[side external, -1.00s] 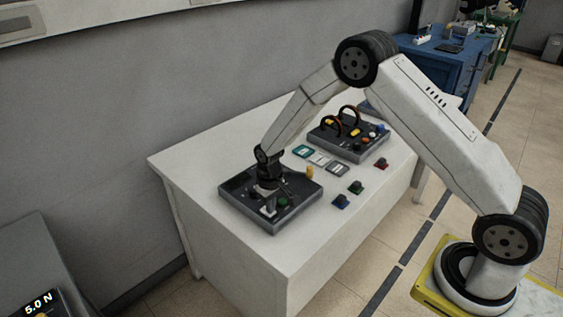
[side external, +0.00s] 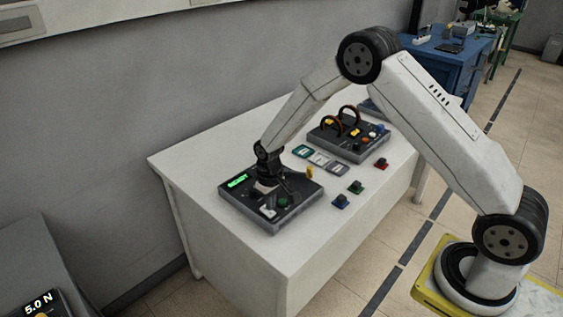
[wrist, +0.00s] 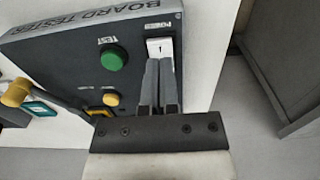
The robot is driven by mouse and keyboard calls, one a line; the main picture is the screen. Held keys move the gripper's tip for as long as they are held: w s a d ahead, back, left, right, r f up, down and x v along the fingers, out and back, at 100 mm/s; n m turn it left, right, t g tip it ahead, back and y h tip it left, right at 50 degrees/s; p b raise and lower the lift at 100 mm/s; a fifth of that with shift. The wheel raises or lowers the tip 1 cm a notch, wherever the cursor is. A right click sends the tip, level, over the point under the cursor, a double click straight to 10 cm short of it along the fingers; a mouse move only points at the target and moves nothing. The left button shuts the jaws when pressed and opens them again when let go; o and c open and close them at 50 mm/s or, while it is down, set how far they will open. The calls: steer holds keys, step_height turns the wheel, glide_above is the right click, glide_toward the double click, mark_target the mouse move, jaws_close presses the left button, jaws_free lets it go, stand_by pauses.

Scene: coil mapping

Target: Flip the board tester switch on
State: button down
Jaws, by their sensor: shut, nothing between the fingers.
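The board tester (side external: 228,193) is a dark grey box on the white table, with a lit green display (side external: 237,181) that appears to read READY. Its white power switch (wrist: 160,47) shows a 1 mark in the wrist view; it also shows near the front corner in the side view (side external: 268,212). My gripper (wrist: 160,62) is shut and empty, its fingertips just below the switch in the wrist view. In the side view my gripper (side external: 266,188) is over the panel; whether it touches the switch I cannot tell.
The tester also has a green TEST button (wrist: 113,57), a yellow button (wrist: 112,100) and a yellow-knobbed lever (wrist: 16,92). Flat cards (side external: 319,158), small coloured blocks (side external: 356,187) and a second panel with cables (side external: 350,150) stand right of it.

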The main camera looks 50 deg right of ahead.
mark_target(273, 215)
steer(key=shift+r, duration=2.75)
steer(key=s+r+t, duration=0.1)
steer(key=s+r, duration=0.3)
steer(key=s, duration=0.6)
steer(key=s+r+t, duration=0.1)
steer(key=s+r, duration=0.3)
steer(key=s, duration=0.6)
steer(key=shift+s+d+r+t, duration=0.15)
steer(key=shift+s+r+t, duration=0.05)
steer(key=shift+r+t, duration=0.1)
